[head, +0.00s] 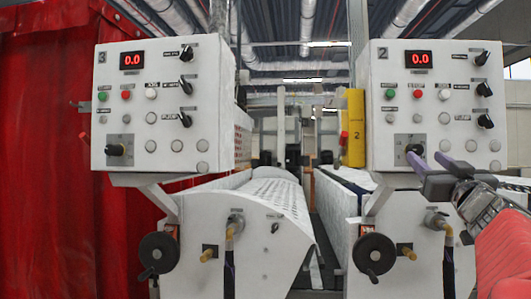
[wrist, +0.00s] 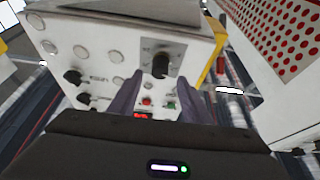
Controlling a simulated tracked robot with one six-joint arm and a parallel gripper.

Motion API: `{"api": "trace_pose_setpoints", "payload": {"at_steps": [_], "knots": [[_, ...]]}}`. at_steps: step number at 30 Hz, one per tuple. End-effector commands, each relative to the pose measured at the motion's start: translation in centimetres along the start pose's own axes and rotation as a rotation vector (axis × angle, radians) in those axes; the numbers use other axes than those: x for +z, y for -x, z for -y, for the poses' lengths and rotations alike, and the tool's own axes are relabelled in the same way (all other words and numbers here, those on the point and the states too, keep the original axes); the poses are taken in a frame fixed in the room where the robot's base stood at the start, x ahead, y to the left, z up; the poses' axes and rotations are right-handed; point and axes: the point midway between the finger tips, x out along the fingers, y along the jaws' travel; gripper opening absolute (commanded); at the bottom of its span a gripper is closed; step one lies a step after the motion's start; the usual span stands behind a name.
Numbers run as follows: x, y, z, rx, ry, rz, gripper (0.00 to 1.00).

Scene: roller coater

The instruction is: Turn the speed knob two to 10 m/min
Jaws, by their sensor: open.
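Control box 2 (head: 372,95) is a white panel on the right in the head view, with its red display (head: 419,59) reading 0.0. A dark rotary knob (head: 414,149) sits on a grey plate at its lower left, which I take to be the speed knob; its label is unreadable. In the wrist view, where the panel appears upside down, this knob (wrist: 161,64) lies between and beyond the fingertips. My gripper (head: 427,160) is open and empty, its purple-grey fingers pointing at the knob. In the wrist view my gripper (wrist: 159,88) straddles the line to the knob; contact cannot be told.
Control box 3 (head: 215,80) is a similar panel on the left, its display (head: 132,60) also 0.0. Handwheels (head: 374,253) and rollers lie below. A red curtain (head: 50,150) hangs at far left.

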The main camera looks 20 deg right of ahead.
Motion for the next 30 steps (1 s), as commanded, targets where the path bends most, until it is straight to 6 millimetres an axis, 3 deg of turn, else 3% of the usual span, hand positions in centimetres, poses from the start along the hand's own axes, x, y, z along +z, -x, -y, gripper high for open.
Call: {"api": "trace_pose_setpoints", "payload": {"at_steps": [13,26,30], "knots": [[0.0,-5.4,0.1,-0.002,0.0,0.0,0.44],[0.0,-6.1,0.0,0.0,0.0,0.0,0.44],[0.0,-6.1,0.0,0.0,0.0,0.0,0.34]]}}
